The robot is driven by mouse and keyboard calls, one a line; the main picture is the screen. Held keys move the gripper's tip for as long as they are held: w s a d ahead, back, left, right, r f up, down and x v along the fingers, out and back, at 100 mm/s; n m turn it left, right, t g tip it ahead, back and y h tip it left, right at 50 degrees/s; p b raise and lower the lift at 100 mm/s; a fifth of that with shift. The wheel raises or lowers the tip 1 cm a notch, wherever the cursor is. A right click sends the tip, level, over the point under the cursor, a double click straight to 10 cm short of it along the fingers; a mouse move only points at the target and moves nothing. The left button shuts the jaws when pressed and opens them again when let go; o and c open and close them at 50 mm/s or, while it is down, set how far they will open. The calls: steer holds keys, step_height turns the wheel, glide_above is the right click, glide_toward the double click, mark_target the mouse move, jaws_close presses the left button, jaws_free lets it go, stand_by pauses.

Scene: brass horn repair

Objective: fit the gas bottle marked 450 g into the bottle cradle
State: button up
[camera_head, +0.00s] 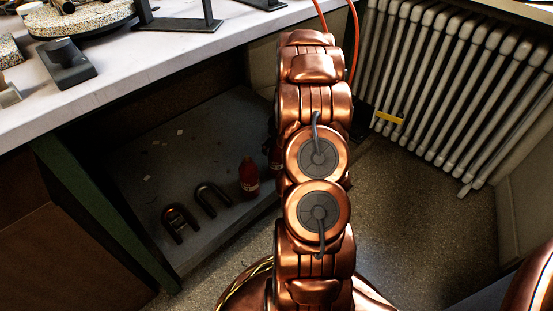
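A red bottle (249,178) stands upright on the grey low shelf under the workbench, left of my arm. A dark band shows on it, but no marking is readable. A second reddish thing (275,157), perhaps another bottle, is mostly hidden behind my arm. Two dark U-shaped pieces lie on the shelf left of the red bottle, one nearer (180,222) and one farther (212,198). I cannot tell whether either is the bottle cradle. My copper arm fills the middle of the view, and my gripper is not visible.
The white workbench top (150,75) overhangs the shelf (165,155). It carries a dark block (68,65), a round stand and black brackets. A green post (105,220) edges the shelf opening at left. A white radiator (450,85) stands at right, with clear floor before it.

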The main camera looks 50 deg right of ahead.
jaws_close()
stand_by(0.6)
steer(key=shift+r, duration=0.15)
